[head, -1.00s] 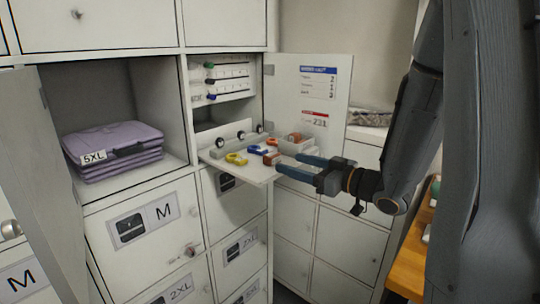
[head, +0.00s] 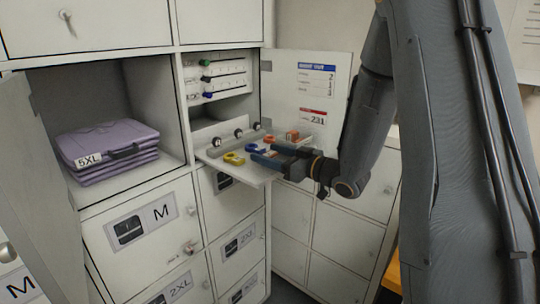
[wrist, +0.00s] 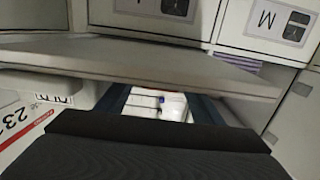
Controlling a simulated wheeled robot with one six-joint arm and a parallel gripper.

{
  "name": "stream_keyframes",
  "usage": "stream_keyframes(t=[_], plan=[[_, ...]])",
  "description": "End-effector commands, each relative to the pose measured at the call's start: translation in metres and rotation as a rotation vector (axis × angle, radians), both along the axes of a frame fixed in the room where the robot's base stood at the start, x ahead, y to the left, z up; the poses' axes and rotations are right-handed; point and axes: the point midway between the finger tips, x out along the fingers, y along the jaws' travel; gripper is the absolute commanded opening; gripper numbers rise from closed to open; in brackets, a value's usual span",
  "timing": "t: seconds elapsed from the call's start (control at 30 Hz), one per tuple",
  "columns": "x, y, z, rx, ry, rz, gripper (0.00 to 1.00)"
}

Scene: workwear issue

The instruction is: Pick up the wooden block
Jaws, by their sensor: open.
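The wooden block, small and brown, lies on the fold-down shelf (head: 222,165) in the earlier head view. Now my gripper (head: 260,150) covers that place and I cannot make the block out clearly. My gripper's blue fingers are open and apart, reaching over the shelf from the right. I cannot tell whether the block is between them or touching. In the wrist view my fingers (wrist: 158,104) show on both sides of a gap, with white drawer fronts beyond; no block is visible there.
A yellow piece (head: 234,158), a blue piece (head: 251,148) and a red piece (head: 270,139) lie close by on the shelf. A small tray with a brown piece (head: 292,134) stands behind my gripper. The open door (head: 312,75) stands close to my arm.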

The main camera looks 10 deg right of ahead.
Motion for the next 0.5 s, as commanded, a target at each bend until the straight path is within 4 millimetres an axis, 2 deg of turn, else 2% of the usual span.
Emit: stream_keyframes(t=[0.23,0.5], plan=[[0.0015,0.0006,-0.0005,0.0,0.0,-0.001,0.61],[0.0013,0.0006,-0.0005,0.0,0.0,-0.001,0.17]])
